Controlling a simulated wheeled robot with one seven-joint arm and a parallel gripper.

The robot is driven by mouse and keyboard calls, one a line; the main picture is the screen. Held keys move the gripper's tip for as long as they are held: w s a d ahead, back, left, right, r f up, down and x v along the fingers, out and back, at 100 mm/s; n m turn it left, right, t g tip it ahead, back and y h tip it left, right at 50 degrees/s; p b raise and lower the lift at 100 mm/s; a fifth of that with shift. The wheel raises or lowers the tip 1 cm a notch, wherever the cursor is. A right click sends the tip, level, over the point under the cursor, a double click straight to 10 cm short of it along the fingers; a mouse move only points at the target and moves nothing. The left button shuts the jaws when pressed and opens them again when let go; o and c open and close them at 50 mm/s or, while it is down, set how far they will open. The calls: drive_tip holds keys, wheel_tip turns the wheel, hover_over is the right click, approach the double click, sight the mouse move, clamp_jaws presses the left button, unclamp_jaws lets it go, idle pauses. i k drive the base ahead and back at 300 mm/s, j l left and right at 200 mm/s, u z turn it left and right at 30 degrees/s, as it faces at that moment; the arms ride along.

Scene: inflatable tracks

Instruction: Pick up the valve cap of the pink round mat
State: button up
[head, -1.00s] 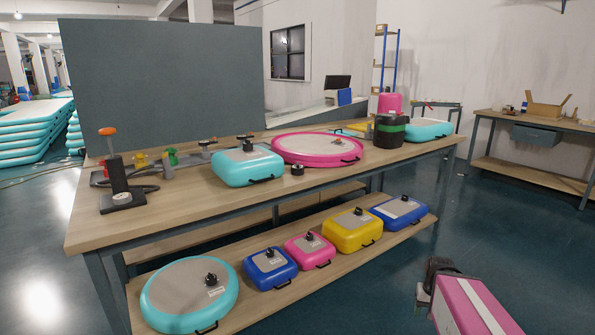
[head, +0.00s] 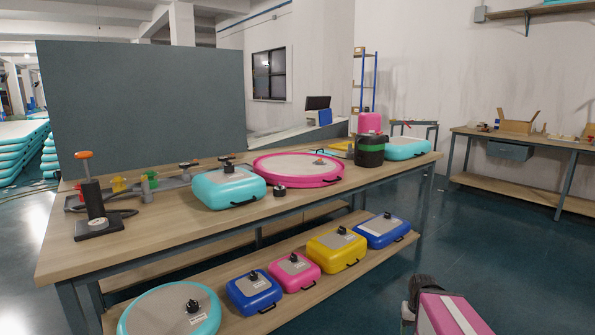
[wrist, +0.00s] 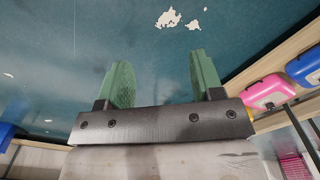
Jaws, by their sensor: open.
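The pink round mat (head: 335,179) lies on the upper table top, with a grey top face and a pink rim.
A teal square mat (head: 228,188) stands left of the pink mat, and a dark green-banded container (head: 370,152) stands to its right. The lower shelf (head: 225,325) holds several mats. A black post with an orange top (head: 92,200) stands at the left. Floor on the right is free.

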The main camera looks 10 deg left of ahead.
sight(280, 191)
drive_tip(key=i+l+u, duration=0.1)
drive_tip(key=i+l, duration=0.15)
drive_tip(key=i, duration=0.2)
drive_tip(key=i+l+u, duration=0.1)
drive_tip(key=i+l, duration=0.15)
drive_tip(key=i, duration=0.25)
